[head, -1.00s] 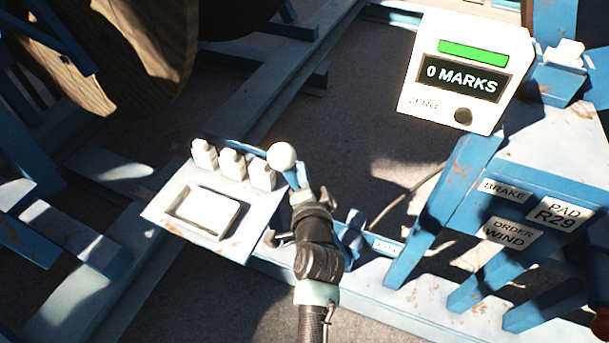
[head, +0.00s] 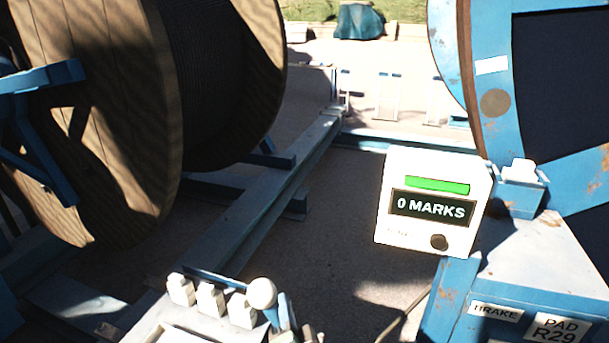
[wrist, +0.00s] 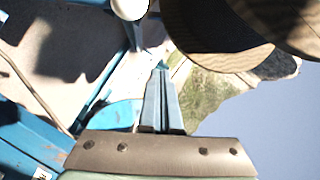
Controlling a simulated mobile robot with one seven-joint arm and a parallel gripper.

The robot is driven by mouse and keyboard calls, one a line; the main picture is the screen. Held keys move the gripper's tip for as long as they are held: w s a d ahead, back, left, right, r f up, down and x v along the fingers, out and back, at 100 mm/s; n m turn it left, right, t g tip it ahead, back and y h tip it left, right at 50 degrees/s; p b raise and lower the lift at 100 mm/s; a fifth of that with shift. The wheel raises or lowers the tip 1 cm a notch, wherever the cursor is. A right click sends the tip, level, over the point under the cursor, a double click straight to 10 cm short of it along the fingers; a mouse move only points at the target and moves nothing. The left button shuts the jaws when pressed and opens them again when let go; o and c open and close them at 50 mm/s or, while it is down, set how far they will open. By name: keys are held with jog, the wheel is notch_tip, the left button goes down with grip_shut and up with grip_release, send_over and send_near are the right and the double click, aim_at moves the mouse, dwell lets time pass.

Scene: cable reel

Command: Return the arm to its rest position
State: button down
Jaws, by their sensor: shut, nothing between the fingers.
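My gripper (wrist: 160,100) shows in the wrist view with its fingers together and nothing between them. In the head view only a small part of my arm's end shows at the bottom edge, beside the white lever knob (head: 261,293); the rest of the arm is out of that view. The knob tops a blue lever on the control panel (head: 175,334), next to several white switches (head: 210,299). In the wrist view a white ball (wrist: 130,7), which looks like the knob, is at the top edge, apart from the fingertips.
A large wooden cable reel (head: 105,110) stands at the left. A white counter box (head: 435,200) reading "0 MARKS" stands at right centre, above a blue stand (head: 455,300) with labels. A blue-framed structure (head: 590,180) is at the far right. Open ground lies between reel and counter.

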notch_tip(320, 180, up, 25)
jog(key=s+d+n+t+b, duration=0.2)
jog(key=n+t+b, duration=0.1)
jog(key=n+t, duration=0.2)
jog(key=s+d+r+n+t+h+b, duration=0.2)
jog(key=s+r+n+t, duration=0.3)
jog(key=s+r, duration=1.2)
notch_tip(320, 180, up, 4)
jog(key=shift+d+f+t+h, duration=0.15)
jog(key=shift+t+h, duration=0.35)
jog(key=shift+t, duration=0.4)
jog(key=shift+d, duration=0.1)
